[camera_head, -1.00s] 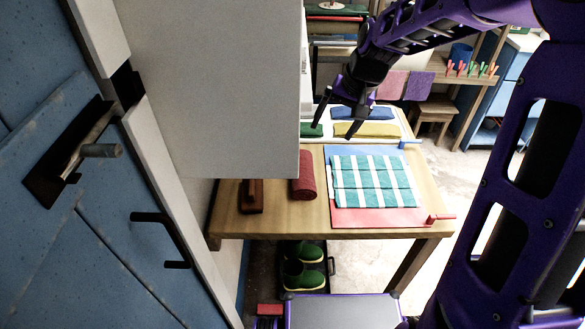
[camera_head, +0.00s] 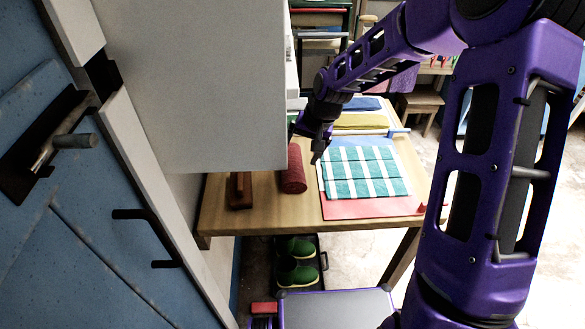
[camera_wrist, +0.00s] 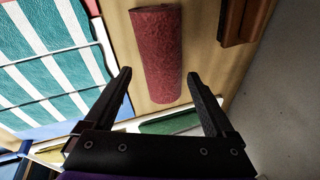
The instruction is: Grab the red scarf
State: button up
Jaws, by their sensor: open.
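The red scarf (camera_head: 294,172) is a rolled, textured cylinder lying on the wooden table, left of the striped teal-and-white cloth. In the wrist view the scarf (camera_wrist: 159,55) lies ahead of my gripper (camera_wrist: 158,85), roughly centred between the two finger lines. In the head view my gripper (camera_head: 304,144) is just above the table at the far end of the scarf, with its fingers apart. It is open and empty. I cannot tell the exact height of the fingertips over the scarf.
The striped cloth (camera_head: 364,172) lies on a red board (camera_head: 372,210). A brown wooden block (camera_head: 240,190) stands left of the scarf. A large pale cabinet panel (camera_head: 190,90) rises close at the left. Folded yellow cloth (camera_head: 360,121) lies behind.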

aim_at(295, 162)
jog(key=x, duration=0.5)
jog(key=shift+b, duration=0.4)
jog(key=shift+r, duration=0.1)
jog(key=c, duration=1.2)
jog(key=shift+r, duration=0.1)
